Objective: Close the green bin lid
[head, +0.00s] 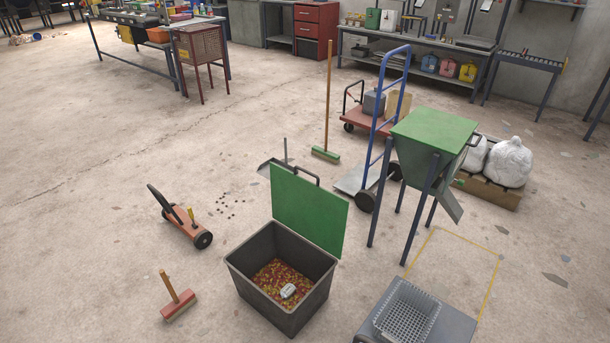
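A dark grey bin (250,290) stands on the floor in the lower middle of the head view. Its green lid (308,211) is up, standing nearly upright at the bin's back right side. Inside the bin lie many small red and yellow pieces (275,278) and a small whitish object (288,291). Neither of my grippers shows in the head view.
A green-topped hopper on legs (432,132) and a blue hand truck (386,120) stand right of the lid. A grey crate (408,312) sits at the lower right. A small brush (178,304) and an orange wheeled tool (185,225) lie left. Floor further left is clear.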

